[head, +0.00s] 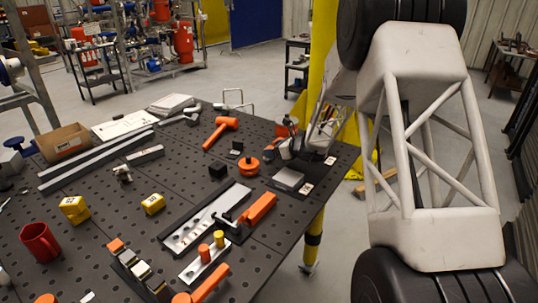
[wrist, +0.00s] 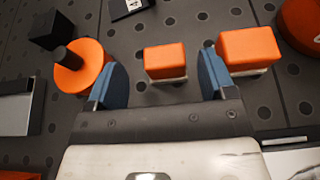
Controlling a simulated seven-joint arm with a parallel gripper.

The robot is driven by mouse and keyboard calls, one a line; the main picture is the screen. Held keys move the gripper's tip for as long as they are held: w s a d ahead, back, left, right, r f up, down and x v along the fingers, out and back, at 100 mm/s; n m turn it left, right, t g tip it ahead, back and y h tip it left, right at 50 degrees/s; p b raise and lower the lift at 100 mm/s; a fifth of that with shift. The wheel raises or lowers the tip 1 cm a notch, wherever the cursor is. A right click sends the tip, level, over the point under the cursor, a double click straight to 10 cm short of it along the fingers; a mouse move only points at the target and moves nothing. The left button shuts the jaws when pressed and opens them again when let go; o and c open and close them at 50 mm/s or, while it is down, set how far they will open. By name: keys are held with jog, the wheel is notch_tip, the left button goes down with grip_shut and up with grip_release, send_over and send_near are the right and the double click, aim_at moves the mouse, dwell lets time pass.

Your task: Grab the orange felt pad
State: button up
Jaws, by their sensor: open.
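Two orange blocks with pale strips along their lower edges lie on the dark perforated table. One, the likely orange felt pad (wrist: 165,60), sits between my gripper's (wrist: 160,72) blue fingertips in the wrist view. The other orange block (wrist: 249,48) is just outside the right finger. My gripper is open, with a gap on each side of the pad. In the head view my gripper (head: 290,149) is at the table's far right corner, and it hides part of that area. Whether the fingers reach the pad's height is not clear.
An orange disc with a dark knob (wrist: 78,68) lies just left of the left finger, with a black cube (wrist: 52,30) behind it. A grey block (head: 288,178) lies near the table's right edge. An orange hammer (head: 220,130) is beyond the disc.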

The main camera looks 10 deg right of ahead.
jog(key=shift+x, duration=2.5)
jog(key=shift+w+d, duration=0.15)
jog(key=shift+c, duration=0.4)
jog(key=c, duration=0.9)
